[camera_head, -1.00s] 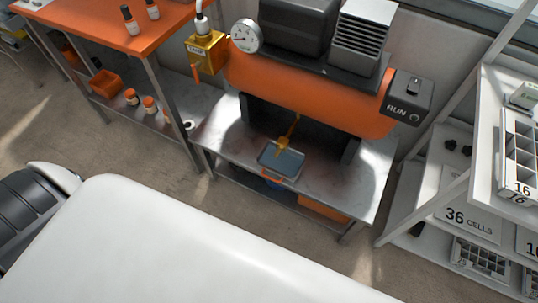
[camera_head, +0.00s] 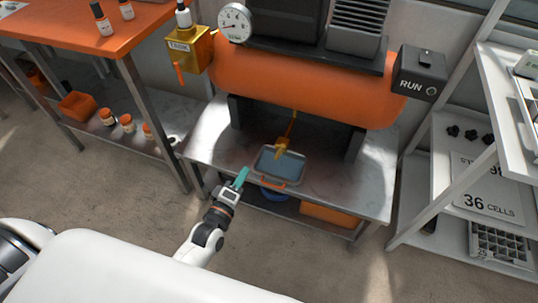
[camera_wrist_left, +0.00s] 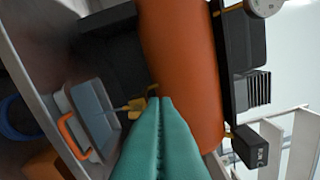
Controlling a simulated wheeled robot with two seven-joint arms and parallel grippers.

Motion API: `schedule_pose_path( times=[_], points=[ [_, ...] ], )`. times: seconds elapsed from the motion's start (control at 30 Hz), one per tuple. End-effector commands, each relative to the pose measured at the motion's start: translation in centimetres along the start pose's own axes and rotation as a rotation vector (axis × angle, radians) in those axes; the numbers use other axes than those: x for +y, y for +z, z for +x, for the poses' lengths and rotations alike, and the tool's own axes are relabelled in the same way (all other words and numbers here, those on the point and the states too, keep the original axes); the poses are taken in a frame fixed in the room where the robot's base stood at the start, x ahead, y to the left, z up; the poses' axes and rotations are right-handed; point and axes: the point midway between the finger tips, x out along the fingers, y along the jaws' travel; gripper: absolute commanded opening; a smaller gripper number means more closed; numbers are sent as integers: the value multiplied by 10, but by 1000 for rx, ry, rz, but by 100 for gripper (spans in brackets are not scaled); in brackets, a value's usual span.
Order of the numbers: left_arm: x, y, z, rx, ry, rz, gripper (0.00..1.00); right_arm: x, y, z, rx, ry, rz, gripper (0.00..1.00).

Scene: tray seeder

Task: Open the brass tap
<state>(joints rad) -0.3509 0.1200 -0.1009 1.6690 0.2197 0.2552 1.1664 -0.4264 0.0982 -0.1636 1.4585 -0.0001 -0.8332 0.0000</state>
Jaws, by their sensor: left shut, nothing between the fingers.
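The brass tap (camera_head: 283,146) hangs on a thin brass pipe under the orange tank (camera_head: 300,90), above the blue-grey pan. In the left wrist view the tap (camera_wrist_left: 134,104) shows just past the fingertips, and its far end is partly hidden. I cannot make out how its handle is turned. My left gripper (camera_head: 241,176) is shut and empty. It is at the front left of the metal bench, apart from the tap. Its teal fingers (camera_wrist_left: 154,101) are pressed together in the left wrist view. My right gripper is not in view.
The pan (camera_head: 279,166) with an orange handle sits under the tap on the metal bench (camera_head: 340,185). A brass box (camera_head: 190,50) and a gauge (camera_head: 234,22) are at the tank's left. A white shelf (camera_head: 465,165) stands right, an orange table (camera_head: 70,22) left.

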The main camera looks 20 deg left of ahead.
Motion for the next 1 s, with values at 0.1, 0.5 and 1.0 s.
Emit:
schedule_pose_path(
  times=[0.1, 0.5, 1.0],
  points=[
    [0, 0, 0, 1, 1, 2, 0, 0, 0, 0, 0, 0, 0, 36],
    [1, 0, 55, -1, -2, 3, 0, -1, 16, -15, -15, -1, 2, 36],
    [1, -35, 109, 1, 2, 1, 0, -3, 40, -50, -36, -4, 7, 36]
  ],
)
